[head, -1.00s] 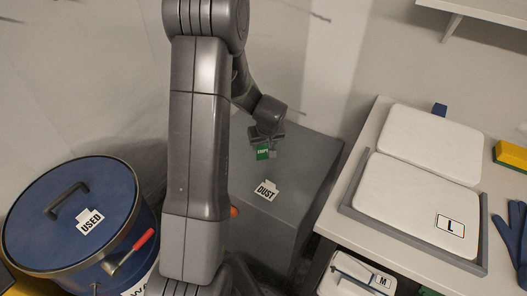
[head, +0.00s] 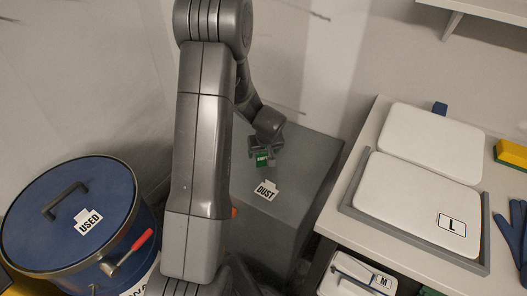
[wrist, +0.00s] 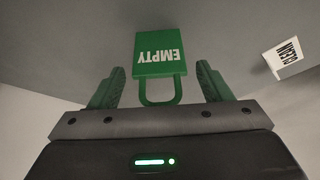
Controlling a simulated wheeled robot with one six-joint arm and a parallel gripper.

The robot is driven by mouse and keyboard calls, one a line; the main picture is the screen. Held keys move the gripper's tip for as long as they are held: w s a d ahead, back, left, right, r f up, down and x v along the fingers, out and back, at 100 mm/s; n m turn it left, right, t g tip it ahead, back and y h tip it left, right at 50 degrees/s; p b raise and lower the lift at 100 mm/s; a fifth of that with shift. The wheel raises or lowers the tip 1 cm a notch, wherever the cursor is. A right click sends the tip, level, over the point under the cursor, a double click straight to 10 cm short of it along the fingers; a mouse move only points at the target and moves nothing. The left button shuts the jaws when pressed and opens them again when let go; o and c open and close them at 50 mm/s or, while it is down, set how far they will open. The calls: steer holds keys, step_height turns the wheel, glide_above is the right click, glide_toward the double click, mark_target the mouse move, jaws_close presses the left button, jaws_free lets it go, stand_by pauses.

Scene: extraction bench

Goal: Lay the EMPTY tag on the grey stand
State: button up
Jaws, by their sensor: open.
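The green EMPTY tag (head: 262,159) is at the top of the grey stand (head: 295,175), toward its back. In the wrist view the tag (wrist: 160,53) is seen face on, its lettering upside down and its loop toward my gripper. My gripper (head: 266,147) is open above the stand. In the wrist view its two green fingers stand apart on either side of the tag's loop, with visible gaps. The tag looks laid on the grey surface, but I cannot tell for sure whether it touches all over.
A blue USED drum (head: 40,235) stands left. A bench (head: 345,225) with white pads (head: 410,205) is at right.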

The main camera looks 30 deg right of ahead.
steer(key=shift+s+r, duration=0.1)
steer(key=shift+r, duration=0.4)
steer(key=p+v, duration=0.1)
steer(key=v, duration=1)
steer(key=shift+r, duration=0.1)
